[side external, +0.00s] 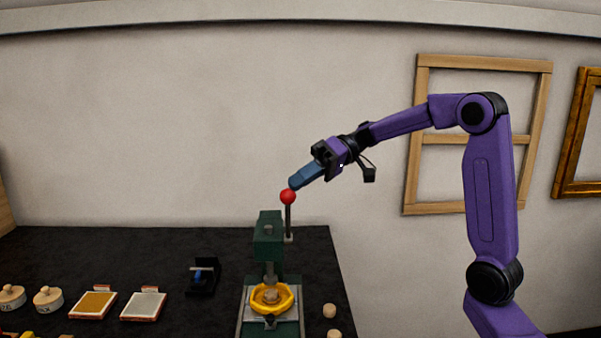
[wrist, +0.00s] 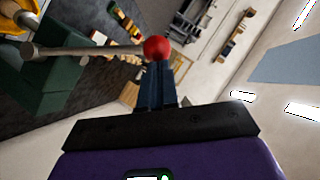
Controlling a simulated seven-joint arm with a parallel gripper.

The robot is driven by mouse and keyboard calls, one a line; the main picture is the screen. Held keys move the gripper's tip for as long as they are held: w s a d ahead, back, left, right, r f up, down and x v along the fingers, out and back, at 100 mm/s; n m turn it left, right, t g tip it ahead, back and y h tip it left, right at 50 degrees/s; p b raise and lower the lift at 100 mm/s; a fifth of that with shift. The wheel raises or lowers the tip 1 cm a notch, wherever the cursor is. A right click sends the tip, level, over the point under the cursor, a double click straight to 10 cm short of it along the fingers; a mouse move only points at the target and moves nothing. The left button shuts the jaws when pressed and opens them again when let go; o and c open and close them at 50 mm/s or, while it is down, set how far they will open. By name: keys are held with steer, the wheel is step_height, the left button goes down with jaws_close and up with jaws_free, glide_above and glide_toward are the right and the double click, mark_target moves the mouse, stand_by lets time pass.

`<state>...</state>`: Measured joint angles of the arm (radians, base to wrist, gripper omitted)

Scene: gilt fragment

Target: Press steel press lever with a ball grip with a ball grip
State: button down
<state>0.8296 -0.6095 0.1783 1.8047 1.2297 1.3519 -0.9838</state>
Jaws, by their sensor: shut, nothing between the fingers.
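The steel press lever (side external: 288,219) stands upright beside the green press (side external: 268,235) and carries a red ball grip (side external: 288,197) at its top. In the wrist view the lever rod (wrist: 90,50) runs from the left to the red ball (wrist: 157,48). My gripper (side external: 292,184) is shut and empty, with its blue fingers angled down to the left. Its tips are at the upper side of the ball; I cannot tell whether they touch. In the wrist view the fingertips (wrist: 156,68) lie right at the ball, which hides their very ends.
A yellow ring-shaped piece (side external: 270,298) sits on the press base. Two small round pieces (side external: 329,311) lie to its right. A black holder (side external: 203,277), two flat pads (side external: 93,303) and lidded pots (side external: 48,299) are on the dark table (side external: 150,248). Wooden frames (side external: 409,140) hang behind.

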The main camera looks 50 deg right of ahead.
steer(key=s+a+f+n+h, duration=0.1)
steer(key=s+a+f, duration=0.3)
steer(key=f, duration=0.2)
steer(key=s+a+f+n+t+h, duration=0.1)
steer(key=s+a+f, duration=0.3)
steer(key=f, duration=0.3)
steer(key=shift+s+a+f+n+h, duration=0.15)
steer(key=shift+s+a+n+h, duration=0.15)
steer(key=shift+s+a, duration=0.1)
steer(key=shift+s+f, duration=0.1)
steer(key=s+d+r, duration=0.6)
steer(key=r, duration=0.4)
steer(key=shift+s+r+t, duration=0.15)
steer(key=shift+r+t, duration=0.1)
steer(key=shift+t, duration=0.15)
stand_by(0.3)
